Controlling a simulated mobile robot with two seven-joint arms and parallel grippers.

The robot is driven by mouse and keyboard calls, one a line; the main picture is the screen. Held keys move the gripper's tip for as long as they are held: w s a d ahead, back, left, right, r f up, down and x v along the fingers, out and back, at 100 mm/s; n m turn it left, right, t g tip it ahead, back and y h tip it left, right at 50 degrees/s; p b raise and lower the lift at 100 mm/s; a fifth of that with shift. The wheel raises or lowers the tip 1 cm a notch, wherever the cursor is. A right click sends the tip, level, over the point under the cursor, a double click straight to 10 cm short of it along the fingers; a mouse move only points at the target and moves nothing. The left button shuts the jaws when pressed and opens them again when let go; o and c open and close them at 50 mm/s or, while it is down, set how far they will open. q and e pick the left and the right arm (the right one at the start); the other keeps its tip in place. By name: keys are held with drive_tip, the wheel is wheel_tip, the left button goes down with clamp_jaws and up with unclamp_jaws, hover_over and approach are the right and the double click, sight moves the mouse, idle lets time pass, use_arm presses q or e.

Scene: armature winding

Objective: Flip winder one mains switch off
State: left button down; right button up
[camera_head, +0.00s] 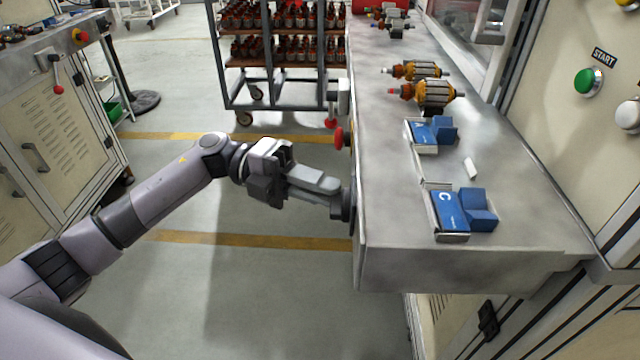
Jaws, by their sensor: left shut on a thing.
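My left gripper (338,201) reaches in from the left and is shut at the left side face of the grey bench (395,264). Its fingertips close on a dark part (349,203) on that face. That part is mostly hidden, and I cannot tell its position or whether it is the mains switch. Farther back on the same face are a red mushroom button (338,138) and a grey box (343,96) with a short lever ending in a red ball (331,123). My right gripper is not in view.
Two wound armatures (437,95) and blue blocks marked A (421,132) and C (449,211) lie on the bench. A wheeled rack (284,62) of parts stands behind. Another machine (55,150) is at left. The floor between is clear.

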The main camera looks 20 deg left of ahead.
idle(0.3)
use_arm(q)
drive_tip(key=c, duration=1.2)
unclamp_jaws()
drive_tip(key=shift+o, duration=0.2)
drive_tip(key=a+b, duration=0.1)
drive_tip(key=a, duration=0.6)
drive_tip(key=shift+w+b, duration=0.35)
drive_tip(key=shift+w, duration=0.05)
